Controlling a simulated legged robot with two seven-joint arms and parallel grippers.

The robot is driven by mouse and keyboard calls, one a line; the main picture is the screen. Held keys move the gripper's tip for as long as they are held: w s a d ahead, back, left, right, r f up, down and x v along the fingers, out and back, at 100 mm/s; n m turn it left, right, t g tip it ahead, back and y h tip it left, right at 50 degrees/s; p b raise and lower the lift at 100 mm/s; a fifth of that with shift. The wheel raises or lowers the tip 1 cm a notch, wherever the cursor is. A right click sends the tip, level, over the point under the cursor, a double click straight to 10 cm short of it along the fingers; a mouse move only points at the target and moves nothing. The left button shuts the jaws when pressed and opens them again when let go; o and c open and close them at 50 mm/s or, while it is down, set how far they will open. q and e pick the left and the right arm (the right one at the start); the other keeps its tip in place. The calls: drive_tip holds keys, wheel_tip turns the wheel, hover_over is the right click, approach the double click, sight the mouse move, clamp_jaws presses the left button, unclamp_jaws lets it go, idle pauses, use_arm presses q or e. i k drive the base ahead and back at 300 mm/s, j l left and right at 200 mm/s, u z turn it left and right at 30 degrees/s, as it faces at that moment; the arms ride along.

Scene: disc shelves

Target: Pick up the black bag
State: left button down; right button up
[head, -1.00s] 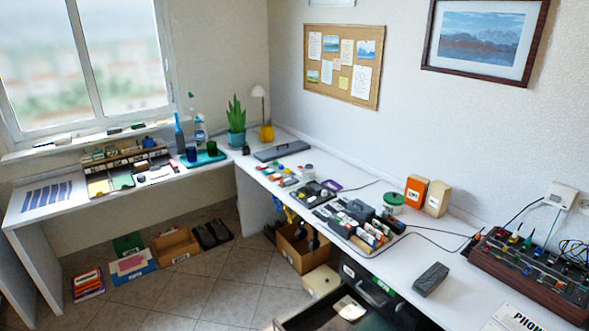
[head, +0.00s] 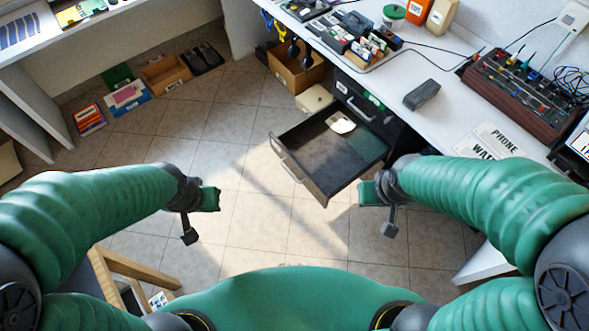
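A dark grey, oblong, soft-edged item (head: 422,94) lies on the white desk at the right. It is the closest match to a black bag, but I cannot tell for certain that it is one. My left gripper (head: 199,213) hangs over the tiled floor at centre left, far from it. My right gripper (head: 376,206) is in front of the open drawer's right side, below and left of the item. Neither gripper touches anything. Their fingers are too unclear to tell open from shut.
An open black drawer (head: 290,158) juts out under the desk, with a pale item (head: 341,123) inside. A cardboard box (head: 296,72) stands behind it. A brown rack of tools (head: 520,92) sits right of the dark item. A wooden stool (head: 125,275) is at lower left.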

sight(414, 101)
drive_tip(key=i+l, duration=0.55)
drive_tip(key=l, duration=0.2)
drive_tip(key=i+l+u, duration=0.1)
drive_tip(key=i+l, duration=0.4)
drive_tip(key=l, duration=0.2)
drive_tip(key=i+l+u, duration=0.1)
drive_tip(key=i+l, duration=0.15)
drive_tip(key=l, duration=0.15)
